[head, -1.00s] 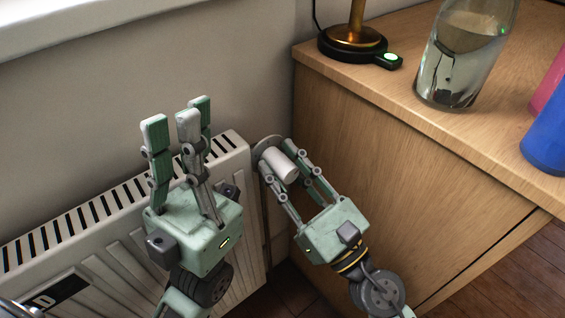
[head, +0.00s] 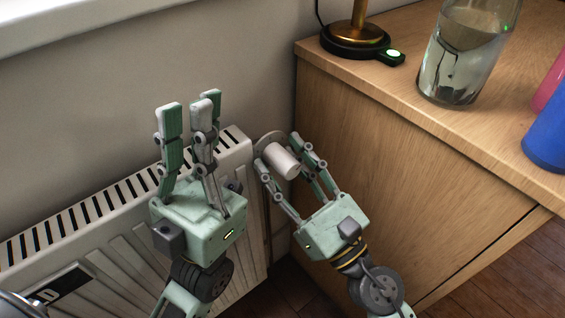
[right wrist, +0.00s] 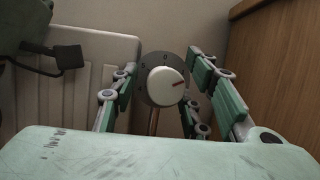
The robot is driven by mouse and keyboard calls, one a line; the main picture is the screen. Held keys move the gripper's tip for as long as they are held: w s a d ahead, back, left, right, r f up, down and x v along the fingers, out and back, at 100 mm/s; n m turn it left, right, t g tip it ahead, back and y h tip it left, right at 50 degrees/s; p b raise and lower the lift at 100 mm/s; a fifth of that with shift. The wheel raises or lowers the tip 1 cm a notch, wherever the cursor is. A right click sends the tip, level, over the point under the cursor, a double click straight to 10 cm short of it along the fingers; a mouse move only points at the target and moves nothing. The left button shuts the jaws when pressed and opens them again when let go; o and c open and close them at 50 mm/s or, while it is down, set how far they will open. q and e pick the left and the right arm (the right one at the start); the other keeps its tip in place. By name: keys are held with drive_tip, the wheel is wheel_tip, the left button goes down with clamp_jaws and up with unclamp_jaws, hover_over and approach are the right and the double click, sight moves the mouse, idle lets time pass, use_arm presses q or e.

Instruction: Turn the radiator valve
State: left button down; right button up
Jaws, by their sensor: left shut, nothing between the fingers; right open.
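The radiator valve is a white cylindrical knob (head: 281,160) at the right end of the white radiator (head: 110,245). The right wrist view shows its round face (right wrist: 163,86) head-on, with a 0 mark on the grey dial above and a red pointer line towards the right, slightly upward. My right gripper (head: 282,147) is open, with its fingers on both sides of the knob; its fingers also flank the knob in the right wrist view (right wrist: 162,72). I cannot tell whether they touch it. My left gripper (head: 190,106) is shut and empty, pointing up over the radiator's top.
A wooden cabinet (head: 400,150) stands close to the right of the valve. On it are a lamp base (head: 355,42), a glass bottle (head: 462,55) and a blue object (head: 548,135). The wall is behind the radiator; a window sill (head: 90,25) is above.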

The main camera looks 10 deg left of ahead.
drive_tip(key=shift+s+d+f, duration=0.25)
drive_tip(key=shift+d+f, duration=0.05)
drive_tip(key=shift+d, duration=0.1)
drive_tip(key=v, duration=1.1)
drive_tip(key=shift+c, duration=0.3)
